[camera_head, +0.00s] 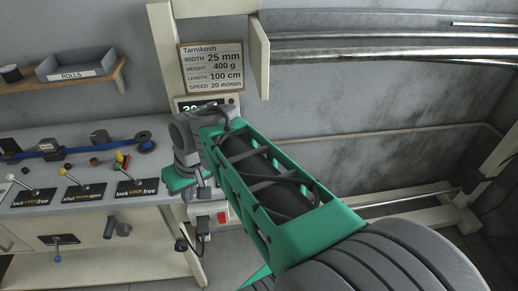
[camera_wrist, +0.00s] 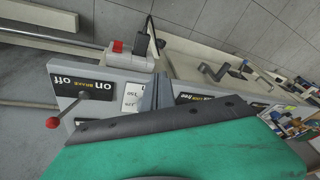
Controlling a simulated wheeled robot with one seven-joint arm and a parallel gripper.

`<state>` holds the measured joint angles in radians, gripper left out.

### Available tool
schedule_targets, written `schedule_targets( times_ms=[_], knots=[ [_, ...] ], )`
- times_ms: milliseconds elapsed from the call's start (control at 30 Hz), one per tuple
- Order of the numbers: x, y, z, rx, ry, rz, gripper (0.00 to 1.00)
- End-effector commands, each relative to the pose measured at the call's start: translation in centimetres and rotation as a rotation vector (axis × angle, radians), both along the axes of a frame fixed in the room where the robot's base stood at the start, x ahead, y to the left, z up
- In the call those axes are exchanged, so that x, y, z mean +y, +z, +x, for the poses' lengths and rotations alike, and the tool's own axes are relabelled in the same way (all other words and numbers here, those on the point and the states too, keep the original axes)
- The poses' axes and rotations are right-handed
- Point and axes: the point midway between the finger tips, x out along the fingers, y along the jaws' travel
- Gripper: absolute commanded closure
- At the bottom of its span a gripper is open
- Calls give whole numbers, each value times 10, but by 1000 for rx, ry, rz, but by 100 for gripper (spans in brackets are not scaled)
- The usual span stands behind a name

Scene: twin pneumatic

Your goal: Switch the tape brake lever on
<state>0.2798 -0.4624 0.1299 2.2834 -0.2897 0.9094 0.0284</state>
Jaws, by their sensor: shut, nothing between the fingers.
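The brake lever (camera_wrist: 66,109) shows in the wrist view as a thin rod with a red ball. It rises from a black plate (camera_wrist: 84,77) that reads "on", "BRAKE" and "off" upside down. The ball lies toward the lower left, on the "off" side. I cannot make out this lever in the head view, where my arm covers that area. My gripper (camera_head: 189,181) is in front of the right end of the workbench in the head view. It is shut and empty. In the wrist view its green body and dark edge fill the bottom, right of the lever and apart from it.
A red switch (camera_head: 222,217) and a cabled plug are near my gripper; the red switch (camera_wrist: 118,46) also shows in the wrist view. A blue rail (camera_head: 75,151) crosses the bench top.

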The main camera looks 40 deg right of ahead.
Motion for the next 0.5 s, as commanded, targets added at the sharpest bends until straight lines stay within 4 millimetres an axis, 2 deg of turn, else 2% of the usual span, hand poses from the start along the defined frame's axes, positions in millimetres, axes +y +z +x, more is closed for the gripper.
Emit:
schedule_targets(
  times_ms=[33,67,100,167,200,267,300,400,500],
  knots=[
    [-30,9,17,-7,-44,43,100],
    [-46,15,26,-16,-57,72,100],
    [-71,21,34,-33,-74,109,100],
    [-112,30,41,-62,-100,161,100],
    [-141,36,40,-88,-115,192,100],
    [-186,43,30,-126,-138,234,100],
    [-214,46,18,-154,-150,256,100],
    [-269,52,-19,-216,-172,297,100],
    [-300,55,-51,-260,-180,315,100]
  ],
)
